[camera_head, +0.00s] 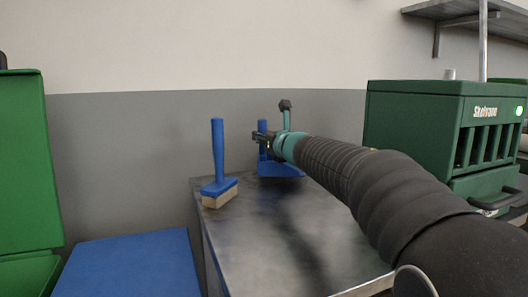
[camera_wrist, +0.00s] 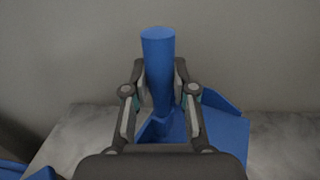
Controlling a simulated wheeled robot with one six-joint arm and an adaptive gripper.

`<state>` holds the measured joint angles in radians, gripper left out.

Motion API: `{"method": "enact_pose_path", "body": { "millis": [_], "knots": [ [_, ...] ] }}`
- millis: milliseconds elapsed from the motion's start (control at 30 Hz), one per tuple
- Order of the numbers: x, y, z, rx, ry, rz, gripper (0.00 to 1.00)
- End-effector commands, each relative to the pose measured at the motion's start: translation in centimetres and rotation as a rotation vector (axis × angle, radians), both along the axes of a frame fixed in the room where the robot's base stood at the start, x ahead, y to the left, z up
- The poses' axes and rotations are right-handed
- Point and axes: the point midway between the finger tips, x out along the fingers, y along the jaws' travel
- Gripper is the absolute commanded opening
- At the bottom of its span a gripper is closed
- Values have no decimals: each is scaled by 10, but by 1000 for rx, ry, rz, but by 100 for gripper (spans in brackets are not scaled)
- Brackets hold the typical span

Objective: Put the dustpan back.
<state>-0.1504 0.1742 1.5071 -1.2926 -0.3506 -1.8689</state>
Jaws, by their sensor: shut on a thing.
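The blue dustpan (camera_head: 281,170) is at the far part of the grey metal table top, with its handle upright. In the wrist view its round blue handle (camera_wrist: 158,72) stands between my fingers and its blue pan (camera_wrist: 222,130) spreads below and to the right. My gripper (camera_head: 262,138) is shut on the handle; in the wrist view the fingers (camera_wrist: 160,88) press on it from both sides. The pan is on or just above the table top; I cannot tell which. My gripper hides part of the handle in the head view.
A blue hand brush (camera_head: 218,160) with pale bristles stands upright on the table's (camera_head: 240,225) left corner, left of the dustpan. A green machine (camera_head: 415,125) stands on the right. A blue surface (camera_head: 130,268) and a green container (camera_head: 25,165) are at left. The wall is close behind.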

Motion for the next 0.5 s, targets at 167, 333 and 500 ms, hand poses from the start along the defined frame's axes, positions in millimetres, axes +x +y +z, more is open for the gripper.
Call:
{"method": "enact_pose_path", "body": {
  "millis": [167, 333, 500],
  "knots": [
    [0, 0, -22, 1, 0, 0, 0],
    [0, 0, -21, 0, 0, 0, 0],
    [0, 0, -23, 0, 0, 0, 0]
  ]
}}
